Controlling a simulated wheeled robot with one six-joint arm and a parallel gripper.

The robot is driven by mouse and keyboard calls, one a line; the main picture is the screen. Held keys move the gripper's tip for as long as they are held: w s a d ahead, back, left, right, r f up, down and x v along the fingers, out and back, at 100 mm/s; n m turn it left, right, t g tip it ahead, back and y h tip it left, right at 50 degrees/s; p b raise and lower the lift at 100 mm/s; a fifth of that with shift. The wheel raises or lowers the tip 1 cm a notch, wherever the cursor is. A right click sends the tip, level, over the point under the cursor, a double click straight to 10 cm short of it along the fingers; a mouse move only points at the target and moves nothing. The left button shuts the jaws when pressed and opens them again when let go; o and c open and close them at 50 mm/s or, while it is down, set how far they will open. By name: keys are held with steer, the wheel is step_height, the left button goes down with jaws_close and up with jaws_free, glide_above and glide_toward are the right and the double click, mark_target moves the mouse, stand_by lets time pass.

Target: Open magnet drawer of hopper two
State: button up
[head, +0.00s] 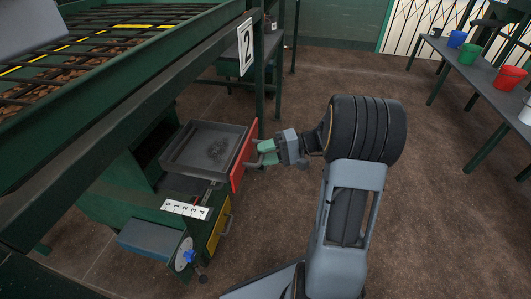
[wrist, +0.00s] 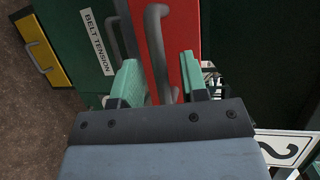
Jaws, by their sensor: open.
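The magnet drawer is a dark grey tray (head: 204,146) with a red front (head: 243,158); it stands well out of the green hopper housing. A white sign with a 2 (head: 246,46) hangs on the post above it, and it also shows in the wrist view (wrist: 283,148). My gripper (head: 264,152) is at the red front. In the wrist view, its two green fingers (wrist: 162,85) are open, one on each side of the grey bar handle (wrist: 157,45). I cannot tell whether either finger touches the handle.
A grating (head: 90,45) covers the hopper top. A bench (head: 478,75) with several buckets stands right; brown floor lies between.

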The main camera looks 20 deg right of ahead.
steer(key=p+v, duration=0.3)
steer(key=v, duration=1)
steer(key=shift+d+p, duration=0.3)
steer(key=shift+p, duration=0.1)
steer(key=shift+r, duration=0.15)
steer(key=s+a+r+n+h+p, duration=0.1)
steer(key=s+a+r+h+p, duration=0.2)
steer(key=r+p, duration=0.7)
steer(key=s+a+r+n+h+p, duration=0.1)
steer(key=s+a+r+h+p, duration=0.3)
steer(key=a+r+h+p, duration=0.3)
steer(key=s+a+r+n+h+p, duration=0.1)
steer(key=s+a+r+h+p, duration=0.2)
steer(key=r+p, duration=1.2)
steer(key=a+r+h, duration=0.2)
steer(key=a, duration=0.2)
steer(key=shift+s+a+n+h, duration=0.25)
steer(key=shift+a+n+h, duration=0.05)
steer(key=shift+a, duration=0.05)
steer(key=shift+r, duration=0.15)
